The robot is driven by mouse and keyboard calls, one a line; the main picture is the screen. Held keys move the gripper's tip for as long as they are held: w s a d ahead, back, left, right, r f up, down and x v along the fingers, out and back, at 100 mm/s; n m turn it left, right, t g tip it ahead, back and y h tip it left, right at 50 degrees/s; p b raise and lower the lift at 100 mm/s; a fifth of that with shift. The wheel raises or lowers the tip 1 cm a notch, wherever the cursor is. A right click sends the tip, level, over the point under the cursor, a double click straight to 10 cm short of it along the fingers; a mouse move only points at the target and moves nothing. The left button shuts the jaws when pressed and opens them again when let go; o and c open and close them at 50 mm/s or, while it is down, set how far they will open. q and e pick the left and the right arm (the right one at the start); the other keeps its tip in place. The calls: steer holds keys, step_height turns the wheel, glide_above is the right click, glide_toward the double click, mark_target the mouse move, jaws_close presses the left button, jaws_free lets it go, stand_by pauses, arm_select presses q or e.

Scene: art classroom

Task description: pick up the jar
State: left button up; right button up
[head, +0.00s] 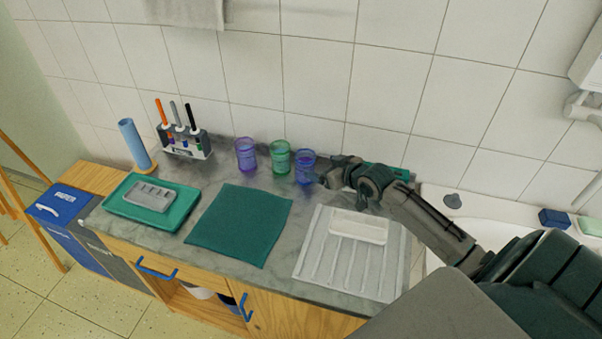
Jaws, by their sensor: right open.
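Three see-through jars stand upright in a row at the back of the counter: a purple jar (246,154), a green jar (280,157) and a blue jar (304,164). The task does not say which jar is meant. My right gripper (324,179) is open, just right of the blue jar and closest to it. I cannot tell whether its fingers touch that jar. My left gripper is not in view.
A teal mat (238,224) lies in front of the jars. A white draining board (313,262) holds a white dish (358,228). At left are a green tray (184,218) with a grey palette, a marker holder (187,153) and a blue cylinder (132,141). The tiled wall is close behind.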

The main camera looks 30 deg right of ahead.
mark_target(311, 163)
steer(key=x, duration=0.2)
steer(key=shift+w+a+f, duration=0.1)
steer(key=shift+w+f, duration=0.05)
steer(key=shift+w, duration=0.15)
steer(key=x, duration=0.2)
steer(key=shift+w+f+p, duration=0.25)
steer(key=shift+f+p, duration=0.05)
steer(key=shift+p, duration=0.1)
steer(key=shift+w+f+p, duration=0.1)
steer(key=shift+w+p, duration=0.25)
steer(key=shift+w, duration=0.25)
steer(key=p+x, duration=0.1)
steer(key=x, duration=0.2)
steer(key=shift+w+d+f, duration=0.15)
steer(key=shift+w+d, duration=0.05)
steer(key=shift+d, duration=0.15)
steer(key=shift+w+f, duration=0.3)
steer(key=shift+w, duration=0.1)
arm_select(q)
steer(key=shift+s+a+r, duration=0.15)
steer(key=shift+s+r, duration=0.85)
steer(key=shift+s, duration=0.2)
arm_select(e)
steer(key=shift+s, duration=0.1)
steer(key=c, duration=1.2)
